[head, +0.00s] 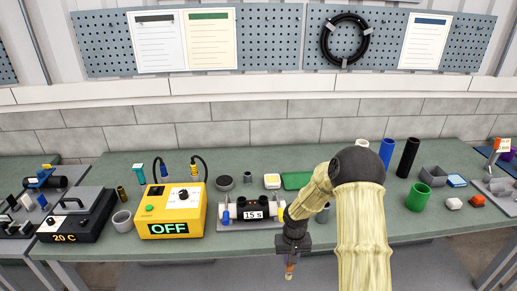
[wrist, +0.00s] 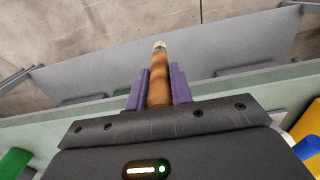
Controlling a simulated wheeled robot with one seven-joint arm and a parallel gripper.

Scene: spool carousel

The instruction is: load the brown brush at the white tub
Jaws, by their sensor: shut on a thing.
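My gripper (head: 290,259) is shut on the brown brush (head: 289,270), which hangs below it in front of the bench's front edge. In the wrist view the brush (wrist: 159,85) stands out between the two purple fingers of my gripper (wrist: 158,88), with a pale tip at its far end. A white rounded rim (head: 362,143) shows at the back of the bench, mostly hidden by my arm; I cannot tell whether it is the white tub. A light grey cup (head: 122,221) stands at the left, and a green tub (head: 418,197) at the right.
The green bench (head: 335,238) holds a yellow box reading OFF (head: 170,211), a white-and-black device reading 15 s (head: 253,214) and a black unit reading 20 C (head: 75,220). Blue (head: 386,152) and black (head: 407,157) cylinders stand at the back right. My arm covers the bench's middle right.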

